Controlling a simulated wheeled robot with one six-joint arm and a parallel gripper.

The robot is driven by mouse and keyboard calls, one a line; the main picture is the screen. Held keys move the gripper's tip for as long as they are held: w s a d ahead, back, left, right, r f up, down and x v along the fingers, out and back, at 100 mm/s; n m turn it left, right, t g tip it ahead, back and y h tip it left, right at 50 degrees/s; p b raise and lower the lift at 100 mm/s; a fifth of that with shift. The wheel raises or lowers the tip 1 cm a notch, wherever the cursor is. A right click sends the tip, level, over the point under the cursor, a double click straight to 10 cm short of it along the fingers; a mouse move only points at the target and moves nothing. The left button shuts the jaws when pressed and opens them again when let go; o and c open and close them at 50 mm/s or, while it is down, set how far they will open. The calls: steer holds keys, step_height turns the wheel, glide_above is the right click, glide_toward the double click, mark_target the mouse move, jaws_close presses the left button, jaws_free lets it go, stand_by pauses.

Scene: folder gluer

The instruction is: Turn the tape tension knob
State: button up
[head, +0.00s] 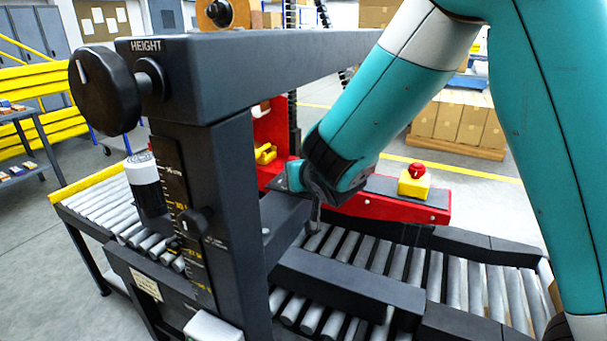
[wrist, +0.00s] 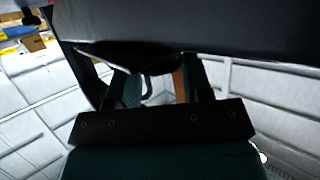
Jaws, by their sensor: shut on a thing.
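The roll-like orange-brown disc (head: 240,14) at the top of the head view has a black knob (head: 219,12) with a pale mark at its centre. I cannot confirm that it is the tape tension knob. My gripper (head: 311,208) is low behind the dark post, well below and to the right of that disc. In the wrist view, the fingers of my gripper (wrist: 163,87) stand apart under a large dark slab (wrist: 210,25). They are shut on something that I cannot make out. A thin curved dark edge and an orange strip show between them.
A large black HEIGHT knob (head: 105,90) and the dark post (head: 235,175) stand in front. A smaller black knob (head: 196,223) is on the post. A red side plate (head: 390,204) carries a yellow box with a red button (head: 416,177). Rollers (head: 470,285) lie below.

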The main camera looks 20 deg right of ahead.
steer(key=shift+a+m+h+b, duration=0.1)
steer(key=shift+m+h+b, duration=0.5)
steer(key=shift+h, duration=0.1)
steer(key=o, duration=0.9)
steer(key=shift+s, duration=0.1)
steer(key=b+v, duration=0.3)
steer(key=v, duration=1.4)
steer(key=shift+r, duration=0.15)
